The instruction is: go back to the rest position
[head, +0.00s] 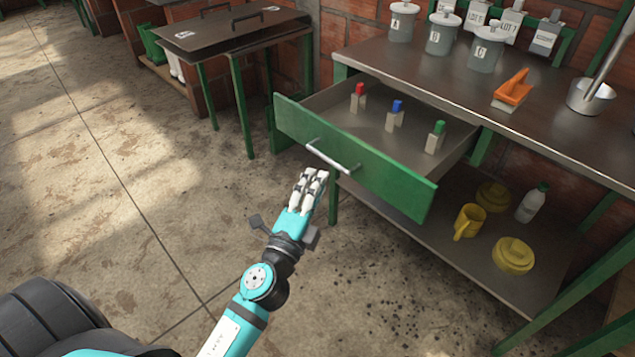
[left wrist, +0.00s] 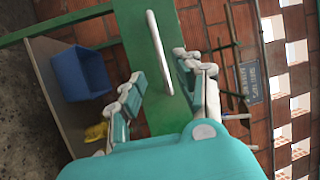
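My left gripper (head: 312,176) is in front of the green drawer (head: 400,186), its fingertips close to the pale bar handle (head: 328,157). In the left wrist view the two fingers of the gripper (left wrist: 160,68) are spread apart, with the handle (left wrist: 158,40) showing beyond the gap between them. Nothing is held, and the handle looks free of the fingers. The drawer stands pulled out from the bench. Inside it stand a red-topped (head: 358,100), a blue-topped (head: 395,118) and a green-topped block (head: 435,138). My right gripper is in neither view.
The metal bench (head: 450,80) carries lidded grey pots (head: 442,35), an orange-handled brush (head: 512,92) and a metal pot (head: 590,98). The shelf below holds a yellow mug (head: 468,222) and a white bottle (head: 532,204). The floor to the left (head: 140,190) is clear.

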